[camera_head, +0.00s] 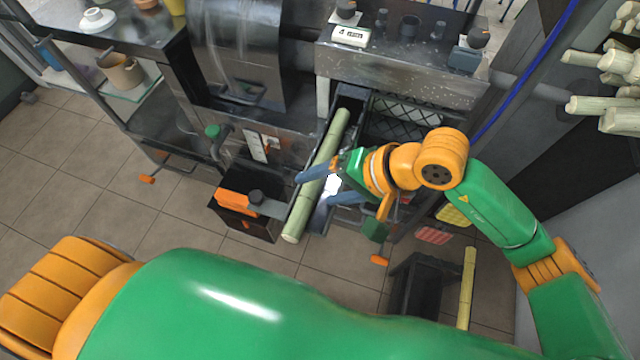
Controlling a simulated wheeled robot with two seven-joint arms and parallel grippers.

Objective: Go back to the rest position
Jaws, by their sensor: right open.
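My right gripper (315,191) is open, with blue fingers spread beside and partly over a long green sugarcane stalk (327,150). One finger crosses in front of the stalk; I cannot tell whether it touches. The stalk lies slanted in the feed opening of the dark metal press (290,120), its near end sticking out toward me. My right arm reaches in from the right. A large green and orange arm part of mine fills the bottom of the view. My left gripper is not in view.
A black box with an orange part (237,198) stands left of the stalk's near end. More cane stalks (605,85) are at the upper right, and one (467,288) stands at a dark holder (418,285) lower right. A shelf with pots (120,72) is at left.

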